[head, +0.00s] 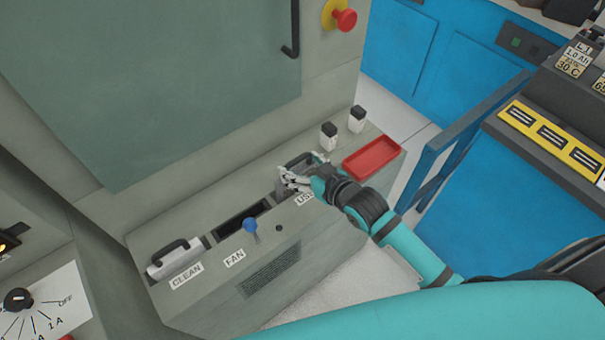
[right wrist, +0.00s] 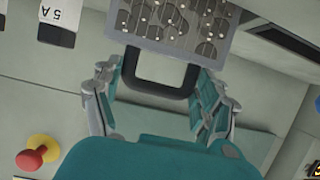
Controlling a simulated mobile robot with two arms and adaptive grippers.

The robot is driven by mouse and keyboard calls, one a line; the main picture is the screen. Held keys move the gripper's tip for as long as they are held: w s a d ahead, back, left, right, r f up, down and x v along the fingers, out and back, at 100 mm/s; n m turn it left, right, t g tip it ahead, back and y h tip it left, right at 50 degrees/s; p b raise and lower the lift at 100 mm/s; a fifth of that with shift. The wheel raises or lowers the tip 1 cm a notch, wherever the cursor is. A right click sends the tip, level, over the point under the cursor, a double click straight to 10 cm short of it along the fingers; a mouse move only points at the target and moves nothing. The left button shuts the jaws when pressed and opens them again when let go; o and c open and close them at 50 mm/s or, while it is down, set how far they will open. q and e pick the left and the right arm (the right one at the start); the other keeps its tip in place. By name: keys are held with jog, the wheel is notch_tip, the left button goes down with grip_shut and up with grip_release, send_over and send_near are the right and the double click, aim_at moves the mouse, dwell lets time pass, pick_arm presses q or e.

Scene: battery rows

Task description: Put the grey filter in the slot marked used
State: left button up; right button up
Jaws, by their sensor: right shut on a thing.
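The grey filter (right wrist: 185,30) fills the top of the right wrist view, its face mottled and dotted with pale specks. My right gripper (right wrist: 160,90) is shut on its black handle. In the head view the right gripper (head: 297,180) is at the place marked used (head: 303,199), and the filter is mostly hidden there. I cannot tell whether the filter sits in the used slot or above it. A dark open slot (head: 240,217) lies left of it. A white filter with a black handle (head: 175,257) sits at the clean mark. My left gripper is not in view.
A blue knob (head: 250,225) stands by the fan label. A red tray (head: 371,158) and two small black-topped white blocks (head: 328,137) are beyond the gripper. The tall cabinet (head: 150,90) rises behind, with a red button (head: 345,20).

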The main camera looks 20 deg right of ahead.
aim_at(301, 174)
jog(key=shift+f, duration=1.65)
jog(key=o, duration=1.6)
jog(key=shift+r, duration=0.1)
jog(key=shift+s+d+r, duration=0.1)
jog(key=shift+s, duration=0.1)
jog(key=v, duration=1.1)
jog(key=shift+s+d+r, duration=0.1)
jog(key=shift+s+r, duration=0.1)
jog(key=shift+s, duration=0.05)
